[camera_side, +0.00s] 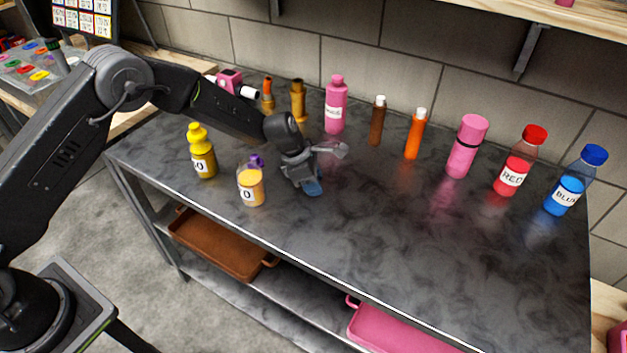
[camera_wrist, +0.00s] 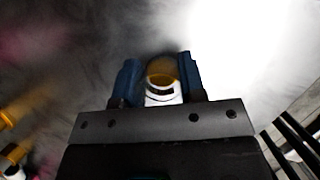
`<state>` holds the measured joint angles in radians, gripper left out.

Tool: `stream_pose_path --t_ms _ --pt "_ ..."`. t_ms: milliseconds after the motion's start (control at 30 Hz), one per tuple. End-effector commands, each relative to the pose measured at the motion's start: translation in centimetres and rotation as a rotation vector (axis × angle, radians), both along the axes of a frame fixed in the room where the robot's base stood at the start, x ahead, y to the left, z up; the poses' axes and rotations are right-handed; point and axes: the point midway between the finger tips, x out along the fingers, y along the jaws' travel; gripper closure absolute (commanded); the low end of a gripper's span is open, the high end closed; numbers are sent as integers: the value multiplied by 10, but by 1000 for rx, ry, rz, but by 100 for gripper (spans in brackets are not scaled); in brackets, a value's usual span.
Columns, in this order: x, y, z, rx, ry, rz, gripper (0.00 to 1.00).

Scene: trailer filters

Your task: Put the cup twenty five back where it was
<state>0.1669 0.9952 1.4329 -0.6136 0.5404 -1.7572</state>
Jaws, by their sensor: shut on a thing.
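My gripper (camera_side: 312,184) is low over the dark bench top, a little right of its left part. In the wrist view, my gripper's blue fingers (camera_wrist: 160,84) are shut on a small round cup (camera_wrist: 162,73) with amber contents and a pale label. The label's marks are too small to read. In the side view, my gripper and wrist hide this cup. A yellow bottle (camera_side: 202,160) with a similar label stands further left.
Along the wall stand a pink bottle (camera_side: 336,110), brown (camera_side: 377,125) and orange (camera_side: 413,138) tubes, a pink flask (camera_side: 464,150), a red bottle (camera_side: 517,172) and a blue bottle (camera_side: 570,188). The bench top (camera_side: 400,230) is clear at front right. Trays lie on the shelf below.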

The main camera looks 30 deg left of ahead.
Motion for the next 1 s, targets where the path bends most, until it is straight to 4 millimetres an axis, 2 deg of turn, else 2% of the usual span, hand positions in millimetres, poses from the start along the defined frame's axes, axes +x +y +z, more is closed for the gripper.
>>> stream_pose_path --t_ms 67,100,333,667,767,1000 --pt "0 0 -3 0 2 1 94" --pt "0 0 -3 0 0 1 61" --pt "0 0 -3 0 0 0 39" --pt "0 0 2 0 -1 0 37" --pt "-1 4 13 -1 -2 2 37" --pt "-11 21 59 -1 -3 2 37"
